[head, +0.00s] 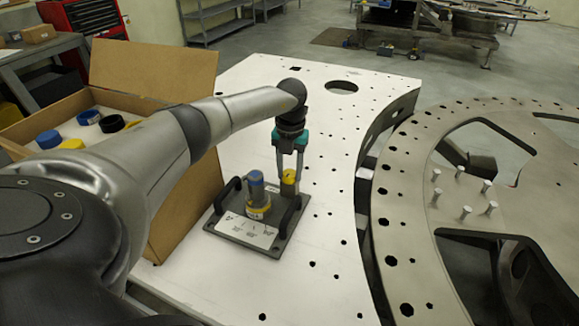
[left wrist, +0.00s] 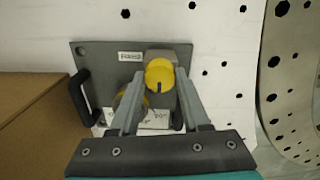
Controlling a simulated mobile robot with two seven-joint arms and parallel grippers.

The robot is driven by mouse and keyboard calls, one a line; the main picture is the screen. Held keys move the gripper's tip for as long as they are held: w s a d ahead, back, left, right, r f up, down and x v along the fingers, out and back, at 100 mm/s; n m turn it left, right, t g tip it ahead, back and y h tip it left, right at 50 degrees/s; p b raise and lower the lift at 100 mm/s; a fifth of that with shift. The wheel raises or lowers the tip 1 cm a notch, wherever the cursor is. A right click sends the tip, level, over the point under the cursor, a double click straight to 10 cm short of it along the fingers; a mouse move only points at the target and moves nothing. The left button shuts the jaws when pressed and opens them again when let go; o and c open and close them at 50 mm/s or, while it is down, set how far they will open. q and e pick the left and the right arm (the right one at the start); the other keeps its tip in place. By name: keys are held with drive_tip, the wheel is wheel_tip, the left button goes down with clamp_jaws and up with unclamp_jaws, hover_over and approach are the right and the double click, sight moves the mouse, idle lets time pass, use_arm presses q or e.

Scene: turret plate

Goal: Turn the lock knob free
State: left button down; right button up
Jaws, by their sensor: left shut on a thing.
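The lock knob (left wrist: 159,73) is yellow with a dark mark on its face, on the right part of a grey plate with two black handles. It also shows in the head view (head: 289,176). My left gripper (head: 289,178) comes down from above and is shut on the knob, one finger on each side. Beside the knob stands a blue-topped cylinder with a yellow base ring (head: 258,195), upright on the same grey plate (head: 236,246). In the left wrist view a finger partly hides this cylinder. My right gripper is in neither view.
The grey plate lies on a white table (head: 330,270) with many holes. An open cardboard box (head: 195,190) with coloured round parts stands close on the left. A large curved metal ring (head: 420,215) with upright pins is on the right, past a gap.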

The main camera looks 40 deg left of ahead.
sight(290, 173)
use_arm(q)
drive_tip(key=shift+n, duration=0.4)
drive_tip(key=shift+c, duration=1.8)
unclamp_jaws()
wheel_tip(290, 173, up, 15)
drive_tip(key=shift+r, duration=0.15)
drive_tip(key=shift+w, duration=0.1)
